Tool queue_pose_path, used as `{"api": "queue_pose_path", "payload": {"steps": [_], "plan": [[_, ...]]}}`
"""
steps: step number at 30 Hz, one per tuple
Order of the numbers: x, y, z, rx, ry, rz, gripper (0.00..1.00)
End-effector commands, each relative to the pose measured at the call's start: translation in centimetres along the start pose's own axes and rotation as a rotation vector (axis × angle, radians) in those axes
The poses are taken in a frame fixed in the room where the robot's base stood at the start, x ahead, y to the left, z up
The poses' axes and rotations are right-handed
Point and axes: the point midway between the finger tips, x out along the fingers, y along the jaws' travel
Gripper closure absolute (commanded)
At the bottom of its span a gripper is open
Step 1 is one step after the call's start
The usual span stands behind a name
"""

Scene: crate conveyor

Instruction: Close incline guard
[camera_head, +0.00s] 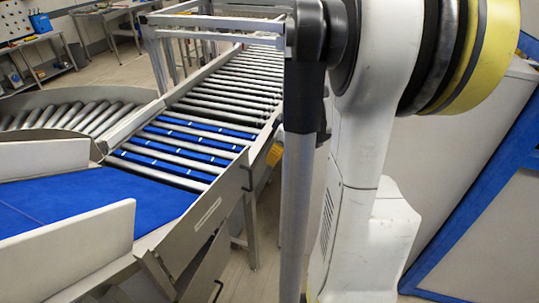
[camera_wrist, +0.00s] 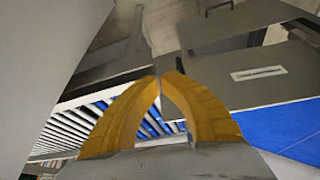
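A grey metal panel (camera_head: 205,262), which appears to be the incline guard, hangs at a slant below the conveyor's side wall in the head view. It has a small dark handle (camera_head: 217,290) at its lower right. In the wrist view, a similar grey panel (camera_wrist: 185,28) with a curved handle (camera_wrist: 218,8) shows at the top. My gripper (camera_wrist: 160,78) has yellow fingers with their tips together and nothing visible between them. In the head view, part of my gripper (camera_head: 274,154) shows beside the roller conveyor, apart from the panel, and the rest is hidden behind my own body.
The conveyor side wall (camera_head: 215,205) carries a white label. The blue belt (camera_head: 85,205) lies left of it, and the roller conveyor (camera_head: 235,85) runs toward the back. A conveyor leg (camera_head: 250,230) stands near the panel. Floor is visible right of that leg.

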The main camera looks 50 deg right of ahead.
Motion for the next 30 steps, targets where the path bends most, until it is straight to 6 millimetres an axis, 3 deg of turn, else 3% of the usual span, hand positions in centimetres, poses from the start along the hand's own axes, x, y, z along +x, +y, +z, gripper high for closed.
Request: {"api": "queue_pose_path", "payload": {"steps": [1, 9, 18, 30], "plan": [[1.4, 0.0, 0.0, -0.002, 0.0, -0.001, 1.0], [7.2, 0.0, 0.0, -0.002, 0.0, -0.001, 1.0], [8.2, 0.0, -3.5, -0.001, 0.0, -0.001, 1.0], [8.2, 0.1, -3.8, 0.0, 0.0, 0.0, 1.0]]}}
